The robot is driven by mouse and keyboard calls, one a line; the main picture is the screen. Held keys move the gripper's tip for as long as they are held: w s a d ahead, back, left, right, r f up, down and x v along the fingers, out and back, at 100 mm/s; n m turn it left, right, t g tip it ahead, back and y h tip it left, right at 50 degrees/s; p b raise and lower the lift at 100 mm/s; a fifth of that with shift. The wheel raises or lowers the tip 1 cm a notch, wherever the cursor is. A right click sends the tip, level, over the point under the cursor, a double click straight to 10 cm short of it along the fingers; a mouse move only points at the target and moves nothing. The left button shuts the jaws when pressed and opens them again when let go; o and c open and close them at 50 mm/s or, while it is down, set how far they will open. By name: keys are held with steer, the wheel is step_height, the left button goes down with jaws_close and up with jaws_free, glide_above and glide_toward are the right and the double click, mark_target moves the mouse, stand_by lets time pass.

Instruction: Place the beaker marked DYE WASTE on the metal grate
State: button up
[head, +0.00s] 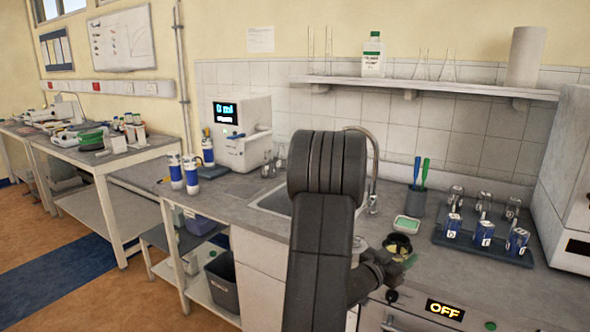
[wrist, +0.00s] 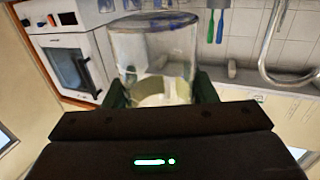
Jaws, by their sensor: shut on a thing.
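A clear glass beaker (wrist: 150,48) with a bluish rim and a pale yellowish band near its base sits between the fingers of my gripper (wrist: 162,92) in the wrist view. My gripper is shut on it. No marking on the beaker can be read from here. In the head view my arm hides much of the gripper, which is low over the counter's front edge, right of the sink. A round dark and yellowish shape (head: 398,243) shows beside it; I cannot tell whether this is the held beaker. I cannot make out the metal grate.
A sink (head: 272,199) lies left of my arm. An OFF display (head: 444,309) is on the front below.

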steer(key=w+a+f+n+t+y, duration=0.1)
steer(key=a+f+n+t+y, duration=0.15)
steer(key=a+f+y, duration=0.5)
steer(key=w+a+f+n+t+y, duration=0.15)
steer(key=a+f+n, duration=0.25)
steer(key=a, duration=0.7)
steer(key=w+a+f+n+t+y, duration=0.1)
steer(key=a+f+n+t+y, duration=0.3)
steer(key=a, duration=0.5)
steer(key=s+f+g+y, duration=0.1)
steer(key=s+f, duration=0.4)
steer(key=f, duration=0.2)
steer(key=shift+s+a+f, duration=0.2)
steer(key=shift+s+f, duration=0.05)
steer(key=shift+f, duration=0.15)
